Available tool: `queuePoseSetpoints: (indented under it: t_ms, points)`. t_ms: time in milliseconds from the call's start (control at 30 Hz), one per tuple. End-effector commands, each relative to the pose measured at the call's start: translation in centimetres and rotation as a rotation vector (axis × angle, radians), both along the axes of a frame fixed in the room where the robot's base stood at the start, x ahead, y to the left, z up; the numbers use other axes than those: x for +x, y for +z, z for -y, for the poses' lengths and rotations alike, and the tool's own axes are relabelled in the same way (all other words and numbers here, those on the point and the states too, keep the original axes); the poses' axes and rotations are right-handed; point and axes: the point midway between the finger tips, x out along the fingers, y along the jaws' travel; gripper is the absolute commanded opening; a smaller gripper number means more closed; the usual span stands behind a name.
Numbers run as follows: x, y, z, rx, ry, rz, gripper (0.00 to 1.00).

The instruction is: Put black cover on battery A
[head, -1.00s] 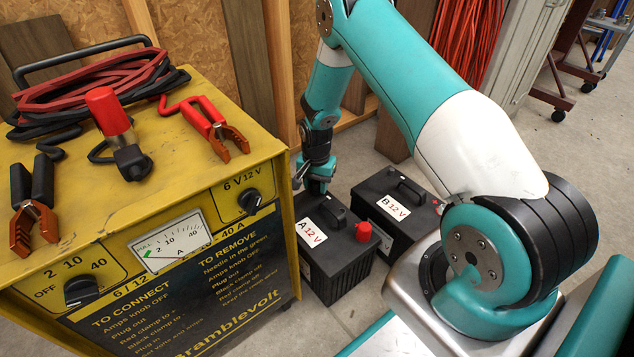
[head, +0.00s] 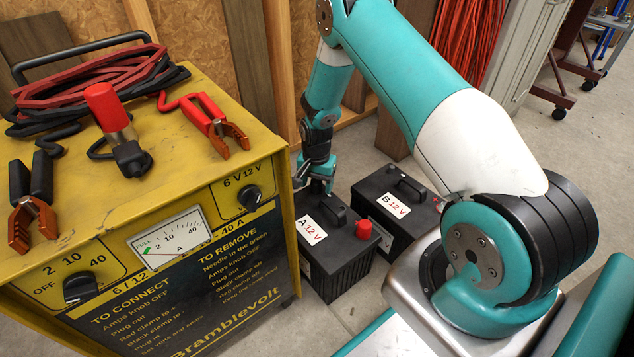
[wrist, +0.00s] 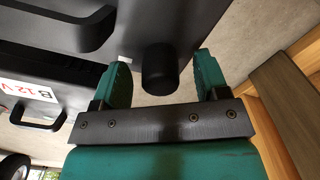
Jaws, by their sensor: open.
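Battery A (head: 340,262) is a black box with a white "A 12V" label and a handle, standing on the floor beside the yellow charger. A red cover (head: 363,230) sits at its near right corner. My gripper (head: 321,188) is low at the battery's far edge, its fingertips largely hidden in the head view. In the wrist view my gripper (wrist: 162,78) is open, with its two green fingers apart. The short black cylindrical cover (wrist: 158,68) is between the fingers, at the edge of a dark battery top, with gaps on both sides. I cannot tell whether it is seated.
Battery B (head: 395,207) stands close behind and right of battery A. The yellow charger (head: 270,225), with clamps and cables on top, stands close on the left. A wooden wall frame (head: 283,70) is behind. Bare floor (head: 345,165) shows beyond the batteries.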

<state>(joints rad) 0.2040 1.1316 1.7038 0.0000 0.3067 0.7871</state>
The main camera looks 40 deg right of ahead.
Motion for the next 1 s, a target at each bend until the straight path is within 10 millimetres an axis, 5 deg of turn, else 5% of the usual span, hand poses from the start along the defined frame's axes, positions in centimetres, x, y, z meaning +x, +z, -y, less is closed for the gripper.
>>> queuePoseSetpoints:
  t_ms: [600,800,1000]
  points:
    - [0.0,14.0,0.0,0.000,0.000,0.001,0.68]
    - [0.0,16.6,0.0,0.000,0.000,0.001,0.68]
    - [0.0,17.2,0.0,0.000,0.000,0.000,0.68]
